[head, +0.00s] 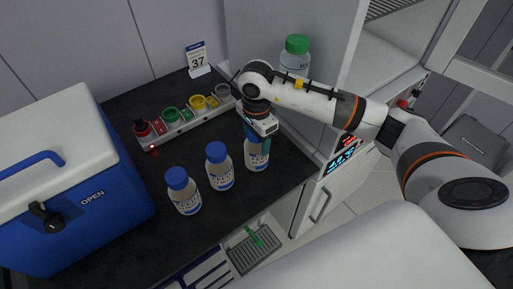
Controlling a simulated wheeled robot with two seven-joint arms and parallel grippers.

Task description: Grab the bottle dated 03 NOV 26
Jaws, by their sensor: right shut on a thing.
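Three bottles with blue caps and labels stand in a row on the dark bench: a left bottle (183,192), a middle bottle (220,167) and a right bottle (257,158). The dates on their labels are too small to read. My right gripper (259,139) is over the right bottle and shut on its top, hiding most of its cap. This bottle looks upright, and I cannot tell whether it touches the bench. My left gripper is not in view.
A blue and white cool box (110,190) stands at the left. Behind the bottles is a rack (182,128) with coloured items and a card reading 37 (197,60). A green-capped bottle (296,55) stands by the cabinet at the right.

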